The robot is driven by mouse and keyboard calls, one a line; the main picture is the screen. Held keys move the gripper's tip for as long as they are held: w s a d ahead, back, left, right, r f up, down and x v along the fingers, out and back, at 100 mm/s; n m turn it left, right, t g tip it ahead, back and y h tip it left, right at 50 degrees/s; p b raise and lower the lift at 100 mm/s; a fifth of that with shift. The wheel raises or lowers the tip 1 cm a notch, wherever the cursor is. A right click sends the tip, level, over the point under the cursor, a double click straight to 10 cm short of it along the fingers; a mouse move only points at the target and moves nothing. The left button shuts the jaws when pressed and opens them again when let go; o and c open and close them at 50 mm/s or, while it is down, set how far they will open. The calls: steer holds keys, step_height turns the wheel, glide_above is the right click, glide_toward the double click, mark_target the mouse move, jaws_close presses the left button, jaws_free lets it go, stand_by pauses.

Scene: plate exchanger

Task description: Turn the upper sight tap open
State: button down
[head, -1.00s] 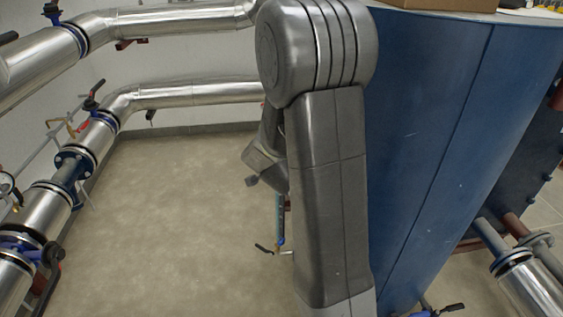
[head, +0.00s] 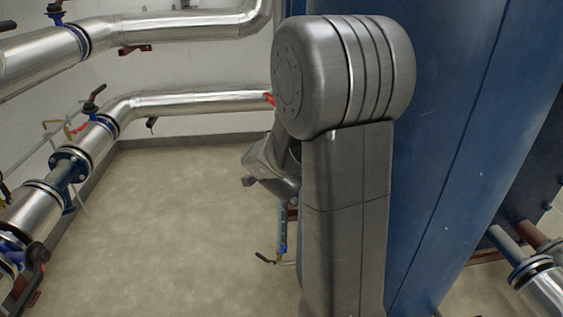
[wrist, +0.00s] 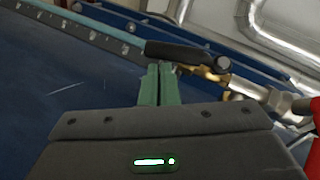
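The tap's black lever handle (wrist: 185,52) lies across the upper middle of the wrist view, on a brass tap body (wrist: 212,73). A scaled sight gauge strip (wrist: 95,36) runs up to the left from it. My gripper (wrist: 157,72) has two green fingers side by side with almost no gap. Their tips are just below the handle in the picture; I cannot tell whether they touch it. In the head view my arm hides the fingers and the upper tap. The lower part of the sight gauge (head: 283,222) and a lower tap with a black handle (head: 266,258) show there.
A large blue tank (head: 450,130) stands right of my arm. Silver insulated pipes (head: 190,103) run along the wall and left side, with valves on them. A red part (wrist: 314,150) shows at the right edge of the wrist view. The floor (head: 170,220) at left is clear.

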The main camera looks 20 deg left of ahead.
steer(key=shift+w+a+f, duration=0.1)
steer(key=shift+a+f, duration=0.5)
steer(key=shift+f, duration=0.05)
steer(key=shift+a, duration=0.15)
steer(key=shift+w, duration=0.1)
